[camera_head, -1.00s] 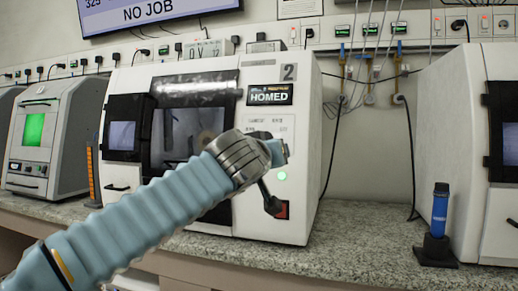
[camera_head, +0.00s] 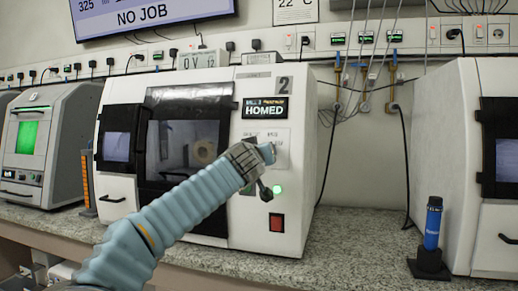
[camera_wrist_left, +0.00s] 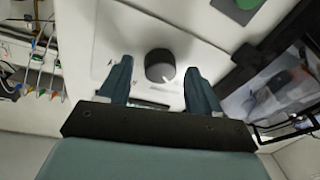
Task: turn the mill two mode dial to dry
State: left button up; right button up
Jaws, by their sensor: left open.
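Mill two is the white machine (camera_head: 282,230) marked 2, its small screen (camera_head: 264,109) reading HOMED. My left gripper (camera_head: 268,154) is at its right-hand front panel and covers the dial in the head view. In the left wrist view the dark round dial (camera_wrist_left: 160,66) has a pale mark on its lower right edge. The open left fingers (camera_wrist_left: 159,72) stand on either side of the dial, with a gap on each side. Whether the fingertips reach past its face I cannot tell. The dial's labels are not readable. My right gripper is not in view.
Below the gripper are a lit green button (camera_head: 277,190) and a red switch (camera_head: 277,222). The machine's dark-framed door (camera_head: 185,95) is left of the panel. A blue cylinder (camera_head: 433,225) on a black stand is at right, with bare counter (camera_head: 350,245) between.

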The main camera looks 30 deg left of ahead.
pick_arm(q)
jog(key=shift+w, duration=0.1)
jog(key=c, duration=1)
jog(key=shift+c, duration=0.2)
